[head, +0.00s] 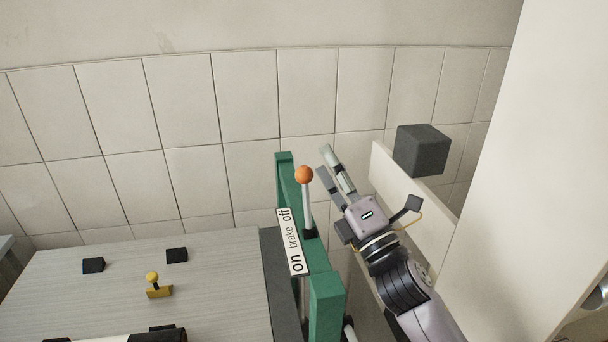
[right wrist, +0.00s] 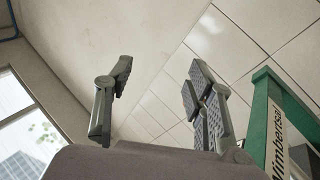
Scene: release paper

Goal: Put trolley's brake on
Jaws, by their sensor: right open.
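The trolley's brake lever (head: 308,208) is a grey rod with an orange knob (head: 304,174) on top. It stands upright on the green trolley frame (head: 326,300), its foot beside the word "off" on the white "on brake off" label (head: 291,242). The "on" end of the label is nearer to me. My right gripper (head: 323,162) is open and empty, just right of the knob, apparently apart from it. In the right wrist view its fingers (right wrist: 158,72) are spread, with the green frame (right wrist: 262,125) at the right; the lever is not visible there. My left gripper is not in view.
A grey worktop (head: 215,285) with black blocks and a yellow knobbed piece (head: 156,287) lies left of the frame. A dark cube (head: 422,149) stands on a pale panel (head: 405,195) behind my right arm. A tiled wall (head: 180,130) closes the back.

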